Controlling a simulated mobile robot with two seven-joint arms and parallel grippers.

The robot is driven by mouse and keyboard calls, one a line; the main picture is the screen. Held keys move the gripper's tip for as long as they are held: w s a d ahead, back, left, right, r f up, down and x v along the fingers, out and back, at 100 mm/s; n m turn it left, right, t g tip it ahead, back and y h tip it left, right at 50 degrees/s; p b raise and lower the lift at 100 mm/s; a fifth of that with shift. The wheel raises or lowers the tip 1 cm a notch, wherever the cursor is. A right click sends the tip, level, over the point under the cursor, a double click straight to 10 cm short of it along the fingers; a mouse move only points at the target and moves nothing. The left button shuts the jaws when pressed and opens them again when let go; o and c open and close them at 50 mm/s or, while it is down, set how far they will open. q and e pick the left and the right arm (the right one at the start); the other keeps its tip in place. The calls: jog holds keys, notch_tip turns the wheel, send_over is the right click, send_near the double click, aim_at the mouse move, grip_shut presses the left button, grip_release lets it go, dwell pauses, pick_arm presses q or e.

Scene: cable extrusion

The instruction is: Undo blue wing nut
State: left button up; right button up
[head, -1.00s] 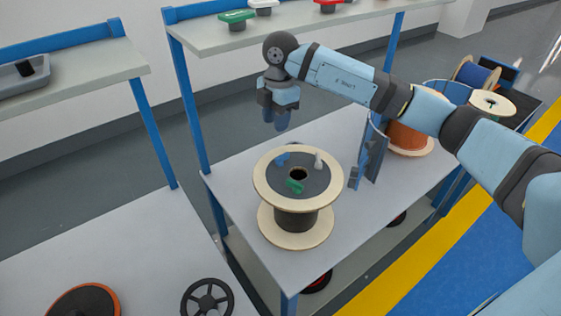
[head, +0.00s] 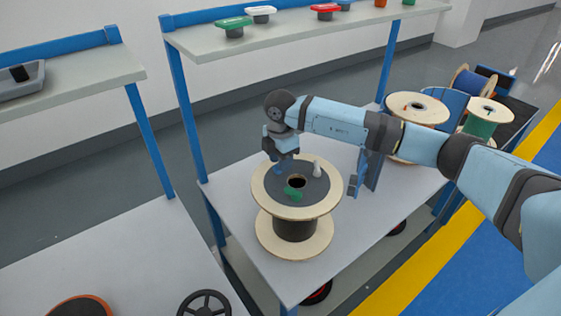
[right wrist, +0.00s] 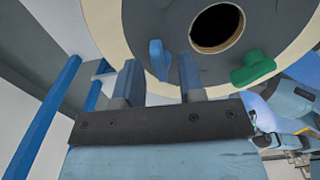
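The blue wing nut (right wrist: 158,60) stands on the dark top plate of a wooden-rimmed cable spool (head: 297,242). In the right wrist view it sits between the two fingers of my right gripper (right wrist: 159,78), with a gap on each side. My right gripper also shows in the head view (head: 281,167), just above the far left part of the spool top, hiding most of the nut. It is open. A green wing nut (head: 293,194) and a white one (head: 317,168) are on the same plate around the central hole. My left gripper is not in view.
The spool stands upright on a grey table (head: 350,235) with blue legs. A blue upright bracket (head: 362,172) is right of it. More spools (head: 416,107) stand at the back right. A shelf (head: 290,28) with colored-handled parts runs behind the arm.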

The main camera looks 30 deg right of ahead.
jog(key=shift+f, duration=0.25)
grip_shut()
